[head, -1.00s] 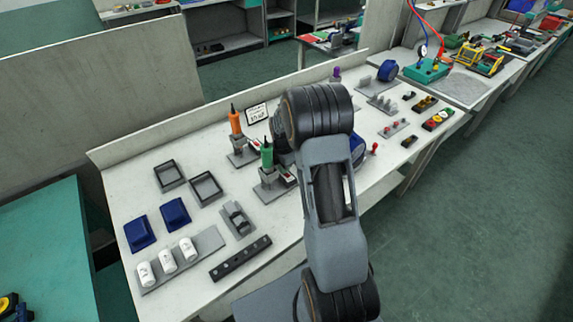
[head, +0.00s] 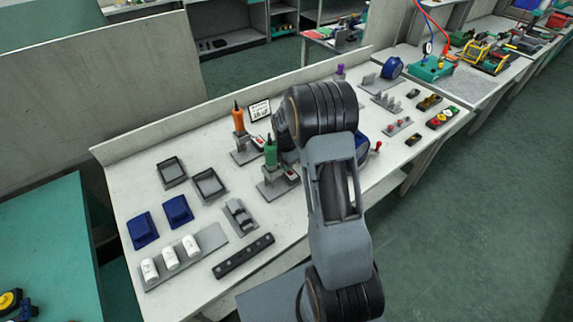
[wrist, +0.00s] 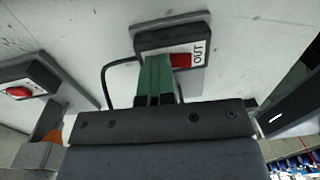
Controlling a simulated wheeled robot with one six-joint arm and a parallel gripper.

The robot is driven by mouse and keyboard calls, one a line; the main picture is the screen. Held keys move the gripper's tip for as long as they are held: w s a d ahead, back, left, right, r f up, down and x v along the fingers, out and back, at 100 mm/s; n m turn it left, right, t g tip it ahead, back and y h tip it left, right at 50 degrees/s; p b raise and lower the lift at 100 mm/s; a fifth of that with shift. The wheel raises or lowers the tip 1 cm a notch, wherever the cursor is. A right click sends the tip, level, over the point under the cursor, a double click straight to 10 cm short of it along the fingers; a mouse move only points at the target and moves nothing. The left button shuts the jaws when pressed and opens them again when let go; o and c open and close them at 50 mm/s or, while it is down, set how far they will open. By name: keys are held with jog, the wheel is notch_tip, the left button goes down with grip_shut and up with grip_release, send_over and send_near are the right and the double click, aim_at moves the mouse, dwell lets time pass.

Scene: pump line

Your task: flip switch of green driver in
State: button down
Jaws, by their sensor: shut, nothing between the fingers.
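The green driver (head: 270,152) stands upright on a grey stand on the bench in the head view, just left of my arm. Its switch box (head: 291,174) sits at the stand's right side. In the wrist view this dark switch box (wrist: 150,42) has a red rocker (wrist: 181,61) beside a white label reading OUT.
The orange driver (head: 238,118) stands just behind, left of the green one; its switch box (wrist: 25,82) also shows in the wrist view. A small sign (head: 260,109) stands behind. Trays, blue blocks and white cylinders lie to the left. A dark cable (wrist: 105,82) runs beside the box.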

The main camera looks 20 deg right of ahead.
jog(key=shift+s+f+g, duration=0.3)
jog(key=shift+s+f, duration=0.1)
jog(key=shift+s, duration=0.25)
jog(key=shift+d+r+p, duration=0.1)
jog(key=shift+r+p, duration=0.3)
jog(key=w+r, duration=0.3)
jog(key=r, duration=1)
jog(key=shift+w+a+r+p, duration=0.35)
jog(key=shift+w+a+p, duration=0.05)
jog(key=shift+p, duration=0.05)
